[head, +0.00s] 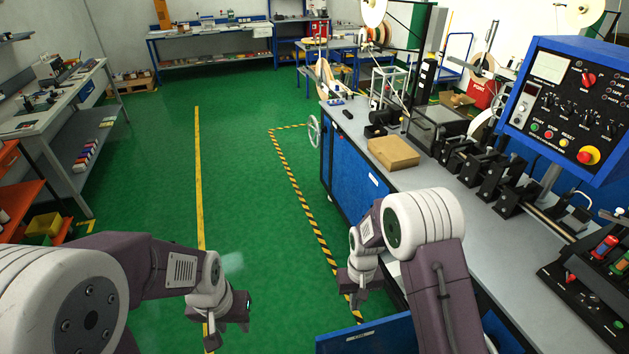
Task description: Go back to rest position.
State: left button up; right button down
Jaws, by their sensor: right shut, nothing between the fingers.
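My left gripper (226,331) hangs low over the green floor at the lower left, its arm coming in from the left edge. It touches nothing that I can see, and the picture does not show clearly whether its fingers are apart. My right gripper (354,308) points down beside the front of the blue workbench (355,165). It is shut and empty. It is just above and behind the left end of an open blue drawer (368,338); whether it touches the drawer is unclear. My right forearm hides part of the drawer and bench front.
A cardboard-coloured box (393,152) lies on the bench top. A blue control panel (571,108) overhangs the bench at right. Shelving with orange boards (30,190) and a grey side table (55,125) stand at left. The green floor between is open.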

jog(key=s+d+r+m+t+b, duration=0.1)
jog(key=s+d+r+t+b, duration=0.15)
jog(key=d+r+b, duration=0.35)
jog(key=s+p, duration=0.1)
jog(key=s, duration=0.8)
jog(key=shift+d+r+m+p, duration=0.3)
jog(key=shift+d+r, duration=0.05)
jog(key=shift+s, duration=0.1)
